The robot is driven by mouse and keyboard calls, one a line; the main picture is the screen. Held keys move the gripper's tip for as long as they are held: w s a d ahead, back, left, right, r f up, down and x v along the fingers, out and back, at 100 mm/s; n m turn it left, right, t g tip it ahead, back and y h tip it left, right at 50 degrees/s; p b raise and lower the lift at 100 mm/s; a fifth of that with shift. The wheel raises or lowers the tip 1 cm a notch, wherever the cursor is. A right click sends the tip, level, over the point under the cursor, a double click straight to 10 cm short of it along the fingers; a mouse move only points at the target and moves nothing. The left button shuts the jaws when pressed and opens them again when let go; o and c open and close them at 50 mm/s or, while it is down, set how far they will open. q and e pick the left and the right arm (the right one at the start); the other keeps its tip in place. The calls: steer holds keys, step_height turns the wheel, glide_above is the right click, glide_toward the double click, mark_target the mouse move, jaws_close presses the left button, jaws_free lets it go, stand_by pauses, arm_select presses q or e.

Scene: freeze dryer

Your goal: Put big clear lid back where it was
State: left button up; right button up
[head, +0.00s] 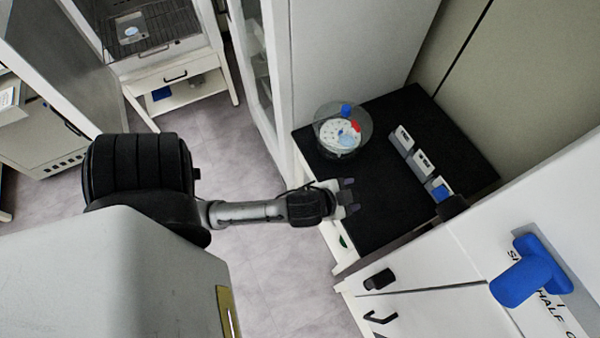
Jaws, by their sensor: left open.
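A round clear lid (325,113) with a blue knob (347,110) shows toward the back left of the black tabletop (390,195). It overlaps a round white holder (338,135) with red and light blue items. I cannot tell how the lid rests on what is under it. My left gripper (352,196) comes in from the left. It is open and empty, over the near left part of the tabletop, in front of the lid and apart from it. My right gripper is not in view.
Several grey-white blocks (420,161) stand in a row on the right of the tabletop. A white cabinet (450,295) stands in front, and a blue handle (530,270) shows at right. The middle of the tabletop is clear. Shelving (180,80) stands at upper left.

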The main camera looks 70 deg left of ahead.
arm_select(q)
steer(key=s+d+f+g+h, duration=0.1)
steer(key=s+d+g, duration=0.1)
steer(key=s, duration=0.5)
steer(key=s+d+f+g+h, duration=0.1)
steer(key=s+d+f+g, duration=0.1)
steer(key=s+g, duration=0.3)
steer(key=s, duration=0.2)
steer(key=shift+s+d+f+n+h, duration=0.25)
steer(key=shift+s+d+n+h, duration=0.05)
steer(key=shift+s+d, duration=0.1)
stand_by(0.4)
stand_by(0.5)
